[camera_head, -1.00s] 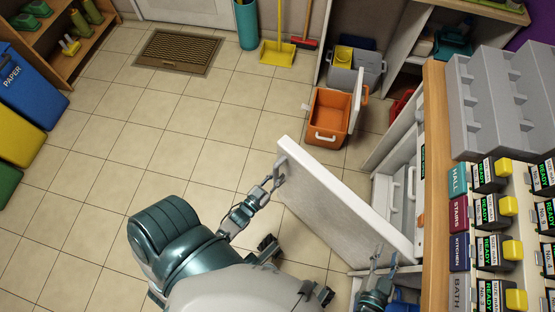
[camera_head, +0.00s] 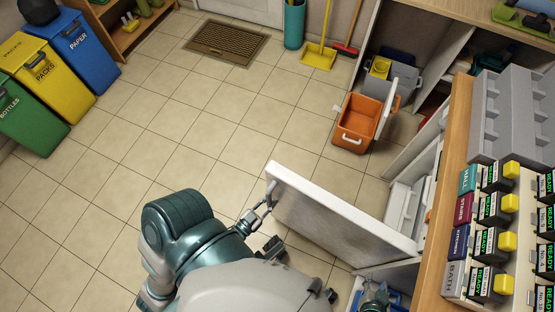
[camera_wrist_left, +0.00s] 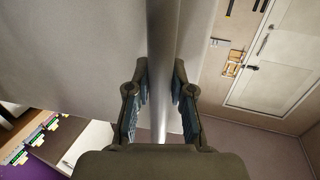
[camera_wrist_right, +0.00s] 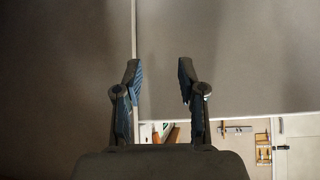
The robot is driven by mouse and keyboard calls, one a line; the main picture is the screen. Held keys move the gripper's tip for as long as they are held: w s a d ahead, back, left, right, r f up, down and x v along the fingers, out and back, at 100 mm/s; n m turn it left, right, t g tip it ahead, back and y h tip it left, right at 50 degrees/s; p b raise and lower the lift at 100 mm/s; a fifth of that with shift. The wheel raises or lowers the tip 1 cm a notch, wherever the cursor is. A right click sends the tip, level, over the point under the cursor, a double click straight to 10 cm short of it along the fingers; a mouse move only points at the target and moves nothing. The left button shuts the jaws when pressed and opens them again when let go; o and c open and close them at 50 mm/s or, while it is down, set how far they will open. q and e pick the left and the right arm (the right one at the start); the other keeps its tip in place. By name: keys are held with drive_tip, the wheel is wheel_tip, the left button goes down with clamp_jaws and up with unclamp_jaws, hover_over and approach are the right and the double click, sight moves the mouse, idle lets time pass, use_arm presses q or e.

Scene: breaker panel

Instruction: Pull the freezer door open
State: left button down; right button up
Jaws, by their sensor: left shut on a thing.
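The freezer door (camera_head: 335,222) is a white panel standing ajar in the head view, swung out from the cabinet with its hinge side at the lower right. White drawers (camera_head: 403,208) show inside the freezer. My left gripper (camera_head: 266,199) is at the door's free edge, shut on the grey bar handle. The handle (camera_wrist_left: 161,60) runs between its fingers in the left wrist view. My right gripper (camera_wrist_right: 158,82) is open, with nothing between its fingers, in front of a flat pale surface. In the head view it is low by the hinge side, partly hidden.
A wooden-edged counter (camera_head: 443,190) with breaker modules stands at the right. An orange cooler box (camera_head: 356,122) sits on the floor beyond the door. Colored bins (camera_head: 60,85) stand at the far left. The tiled floor (camera_head: 150,150) left of the door is clear.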

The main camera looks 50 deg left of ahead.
use_arm(q)
drive_tip(key=shift+s+d+r, duration=0.2)
drive_tip(key=shift+s+d, duration=0.55)
drive_tip(key=shift+s, duration=0.2)
drive_tip(key=c, duration=1)
unclamp_jaws()
drive_tip(key=shift+a+f, duration=0.1)
drive_tip(key=shift+a, duration=0.25)
drive_tip(key=shift+a+f, duration=0.1)
drive_tip(key=shift+a, duration=0.15)
drive_tip(key=shift+s+d, duration=0.3)
drive_tip(key=shift+s, duration=0.15)
drive_tip(key=s, duration=1.1)
drive_tip(key=shift+d, duration=0.15)
